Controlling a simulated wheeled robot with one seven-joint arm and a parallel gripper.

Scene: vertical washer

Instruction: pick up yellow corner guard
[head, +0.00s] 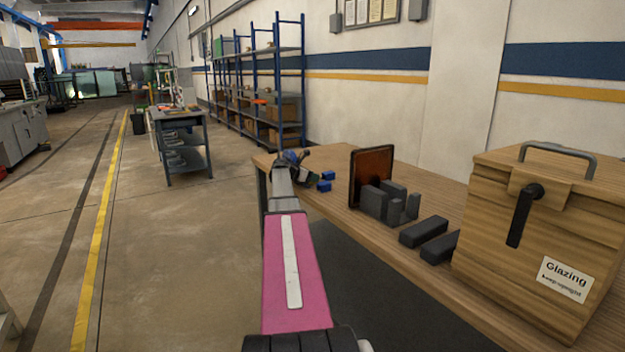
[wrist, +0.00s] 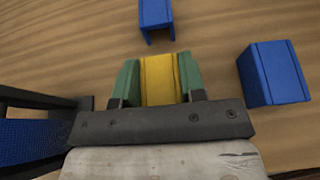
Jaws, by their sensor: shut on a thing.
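The yellow corner guard (wrist: 158,84) sits between the green finger pads of my gripper (wrist: 159,76) in the wrist view. Both pads press against its sides, so my gripper is shut on it. Wood grain of the table shows beyond it; I cannot tell whether the guard touches the tabletop. In the head view, my gripper (head: 307,178) is at the far left end of the wooden table (head: 345,216). The yellow guard cannot be made out there.
Blue corner guards lie close by: one ahead (wrist: 155,18) and one to the right (wrist: 272,74) in the wrist view. Further right on the table are a brown panel (head: 371,167), grey blocks (head: 384,203), dark bars (head: 424,231) and a wooden Glazing box (head: 540,240).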

